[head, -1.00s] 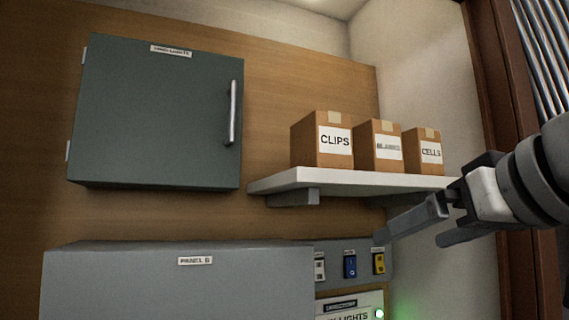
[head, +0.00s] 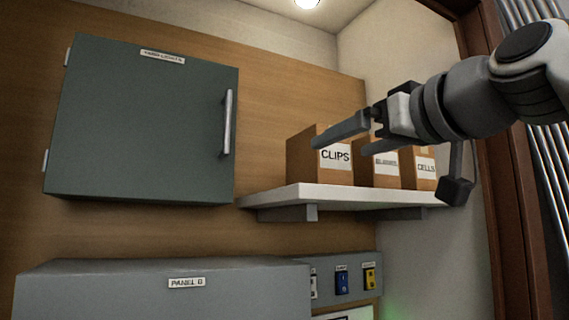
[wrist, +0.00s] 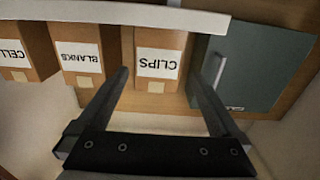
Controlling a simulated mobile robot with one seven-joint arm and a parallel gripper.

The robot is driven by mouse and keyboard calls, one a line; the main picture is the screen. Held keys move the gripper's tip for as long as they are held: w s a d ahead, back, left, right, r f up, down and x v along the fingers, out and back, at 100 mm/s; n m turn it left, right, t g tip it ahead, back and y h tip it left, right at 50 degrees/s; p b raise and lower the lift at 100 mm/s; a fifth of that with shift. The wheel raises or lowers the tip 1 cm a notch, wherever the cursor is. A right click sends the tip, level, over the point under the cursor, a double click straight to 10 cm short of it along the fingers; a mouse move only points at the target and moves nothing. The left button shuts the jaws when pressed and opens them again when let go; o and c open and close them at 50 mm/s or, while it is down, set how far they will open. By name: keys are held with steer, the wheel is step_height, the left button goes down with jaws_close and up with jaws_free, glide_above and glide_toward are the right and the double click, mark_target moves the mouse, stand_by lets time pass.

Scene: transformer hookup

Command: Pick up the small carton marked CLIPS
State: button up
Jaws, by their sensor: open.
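The brown carton marked CLIPS (head: 301,158) stands upright at the left end of the row on the white shelf (head: 290,198). In the upside-down wrist view the CLIPS carton (wrist: 160,42) lies ahead between the two fingers, apart from them. My gripper (head: 345,137) is open and empty. In the head view it crosses in front of the upper part of the cartons and hides much of their tops. The wrist view shows my gripper's fingers (wrist: 162,82) spread wider than the CLIPS carton looks there.
The BLANKS carton (head: 386,178) and CELLS carton (head: 425,182) stand close beside CLIPS on the shelf. A green wall cabinet (head: 140,120) with a vertical handle hangs to the left. A grey PANEL box (head: 160,295) and switches (head: 342,281) are below.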

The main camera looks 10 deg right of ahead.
steer(key=p+x, duration=0.2)
steer(key=x, duration=0.7)
steer(key=shift+w, duration=0.3)
steer(key=shift+s+d, duration=0.1)
steer(key=c, duration=1.3)
steer(key=shift+o, duration=0.2)
steer(key=shift+r, duration=0.1)
